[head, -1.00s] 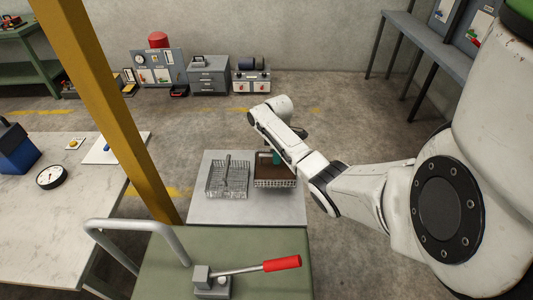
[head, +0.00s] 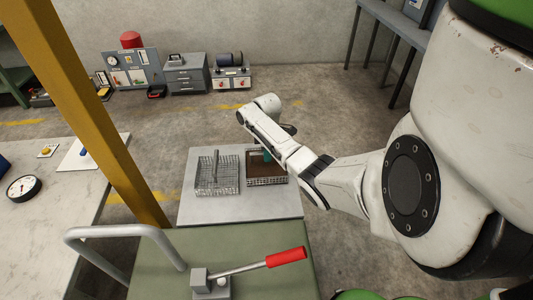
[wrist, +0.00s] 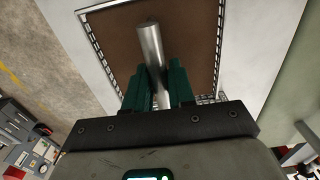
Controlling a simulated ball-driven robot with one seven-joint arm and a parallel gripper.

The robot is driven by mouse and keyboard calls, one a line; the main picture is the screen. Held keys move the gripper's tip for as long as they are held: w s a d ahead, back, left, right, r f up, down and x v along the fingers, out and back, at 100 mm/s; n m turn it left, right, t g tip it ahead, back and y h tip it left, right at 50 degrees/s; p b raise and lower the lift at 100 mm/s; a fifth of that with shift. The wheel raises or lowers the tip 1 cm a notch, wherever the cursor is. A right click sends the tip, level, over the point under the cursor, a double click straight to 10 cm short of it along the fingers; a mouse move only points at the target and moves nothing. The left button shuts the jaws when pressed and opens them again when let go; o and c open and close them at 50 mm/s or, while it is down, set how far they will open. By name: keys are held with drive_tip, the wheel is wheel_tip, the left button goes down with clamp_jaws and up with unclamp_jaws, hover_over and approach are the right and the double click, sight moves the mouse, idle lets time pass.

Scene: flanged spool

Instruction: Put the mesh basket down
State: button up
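A mesh basket with a brown inside (head: 267,182) is at the right part of a light grey tabletop in the head view. In the wrist view its wire rim (wrist: 95,42) and brown floor lie beyond my fingers. Its round metal handle (wrist: 150,45) runs between my gripper's green fingers (wrist: 160,85), which press close on both sides. My gripper (head: 267,156) shows above the basket in the head view. Whether the basket's underside touches the tabletop cannot be told.
A second wire basket (head: 217,178) with an upright handle stands close on the left. The light grey tabletop (head: 235,210) is bare in front. A green bench with a red-handled lever (head: 285,257) and a yellow post (head: 100,110) are nearby.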

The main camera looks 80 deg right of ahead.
drive_tip(key=o, duration=0.4)
drive_tip(key=shift+o, duration=0.2)
drive_tip(key=shift+r, duration=0.1)
wheel_tip(320, 180, up, 12)
idle(0.4)
